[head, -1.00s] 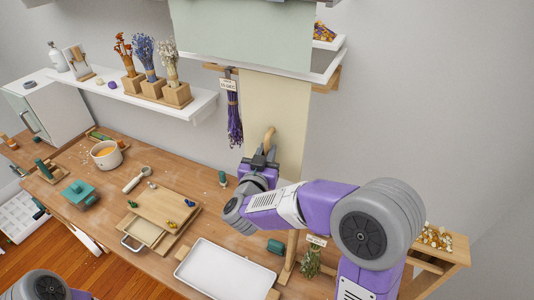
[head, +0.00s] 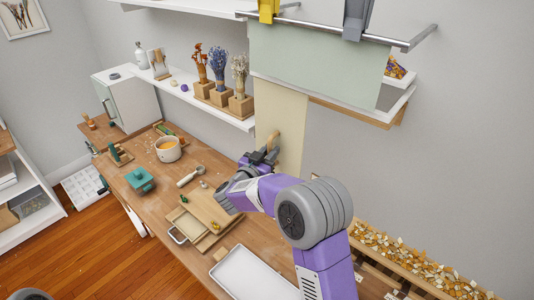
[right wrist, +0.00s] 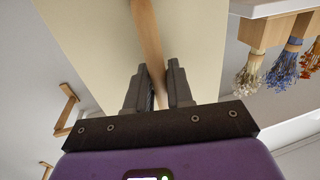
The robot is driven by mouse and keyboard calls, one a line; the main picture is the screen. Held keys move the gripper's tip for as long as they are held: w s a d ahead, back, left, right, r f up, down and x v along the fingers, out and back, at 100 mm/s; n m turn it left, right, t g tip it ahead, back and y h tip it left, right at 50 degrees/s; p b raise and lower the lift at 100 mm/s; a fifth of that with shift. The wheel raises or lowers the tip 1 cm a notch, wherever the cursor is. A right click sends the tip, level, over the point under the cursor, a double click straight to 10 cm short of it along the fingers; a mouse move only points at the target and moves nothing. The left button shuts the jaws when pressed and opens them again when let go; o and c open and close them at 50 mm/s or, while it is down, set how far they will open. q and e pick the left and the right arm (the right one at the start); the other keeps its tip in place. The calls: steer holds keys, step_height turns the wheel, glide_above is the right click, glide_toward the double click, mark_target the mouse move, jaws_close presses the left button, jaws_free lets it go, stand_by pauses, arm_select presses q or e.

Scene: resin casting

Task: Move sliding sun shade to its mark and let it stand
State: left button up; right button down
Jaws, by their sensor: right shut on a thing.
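The sun shade is a cream upright panel (head: 292,141) against the back wall, with a wooden handle (head: 274,138) on its front. Its upper part is hidden behind a hanging pale green cloth. Its left edge is close to the right end of the white shelf. My right gripper (head: 263,155) is shut on the handle. In the right wrist view the dark fingers (right wrist: 160,88) close on both sides of the wooden bar (right wrist: 148,40), with the cream panel (right wrist: 85,50) behind. I cannot make out a mark. My left gripper is out of view.
The pale green cloth (head: 315,65) hangs from a metal rail (head: 330,30) with clips. The white shelf (head: 225,112) holds dried flowers in wooden blocks.

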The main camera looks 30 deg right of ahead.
steer(key=shift+w+a+r, duration=0.1)
steer(key=shift+a, duration=0.05)
steer(key=c, duration=1.4)
jaws_free()
steer(key=shift+o, duration=1.1)
steer(key=shift+w, duration=0.15)
steer(key=v, duration=0.7)
steer(key=shift+s+a+b, duration=0.2)
steer(key=shift+a+b, duration=0.05)
steer(key=shift+b, duration=0.15)
